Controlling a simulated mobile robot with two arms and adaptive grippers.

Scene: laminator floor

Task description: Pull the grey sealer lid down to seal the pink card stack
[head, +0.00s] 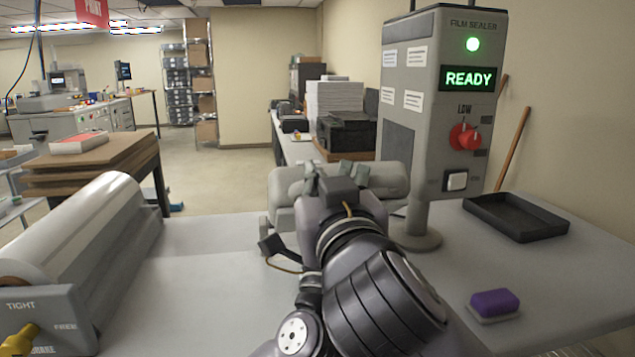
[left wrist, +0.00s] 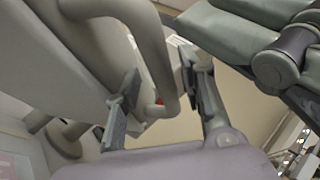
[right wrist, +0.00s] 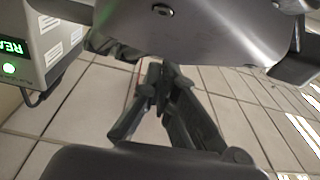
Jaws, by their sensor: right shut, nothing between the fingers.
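The grey sealer lid (left wrist: 60,75) fills the left of the left wrist view, with a rounded grey tube handle (left wrist: 155,50) on it. My left gripper (left wrist: 165,105) is open, with the end of the handle between its fingers; I cannot tell whether they touch it. In the head view a rounded grey sealer part (head: 388,178) shows behind my dark arm, which hides most of the sealer. My right gripper (right wrist: 150,85) is shut and empty, with ceiling tiles beyond it. A pinkish patch (left wrist: 14,166) in the left wrist view may be the pink card stack; the head view hides it.
The film sealer control box (head: 437,100) stands right of my arm, showing READY with a green light. A black tray (head: 515,217) and a purple-topped block (head: 494,303) lie at the right. A film roll (head: 85,230) stands at the left. The table between roll and arm is clear.

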